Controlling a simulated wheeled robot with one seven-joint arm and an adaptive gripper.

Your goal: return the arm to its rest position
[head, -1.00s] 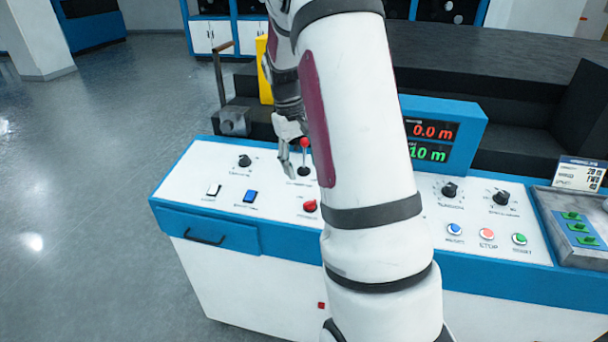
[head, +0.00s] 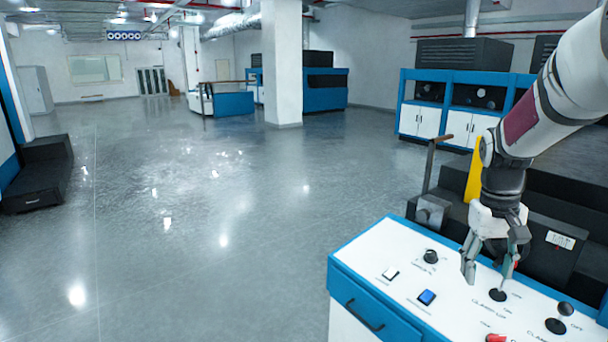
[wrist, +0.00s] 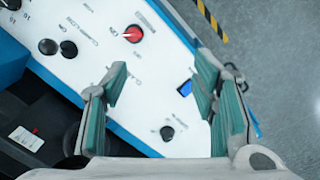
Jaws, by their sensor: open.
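My arm enters the head view from the upper right. My gripper (head: 488,274) points down, open, over the white top of the control console (head: 385,255). It is close to a small lever whose round black base (head: 497,295) shows below the fingers; the lever's upper part is mostly hidden by them, and contact cannot be told.
The console carries a blue button (head: 427,297), a black knob (head: 430,256), a red knob (head: 495,338) and a black-balled lever (head: 565,310). A brown-handled crank (head: 430,175) and a yellow part (head: 473,181) stand behind. Open grey floor (head: 200,240) lies left.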

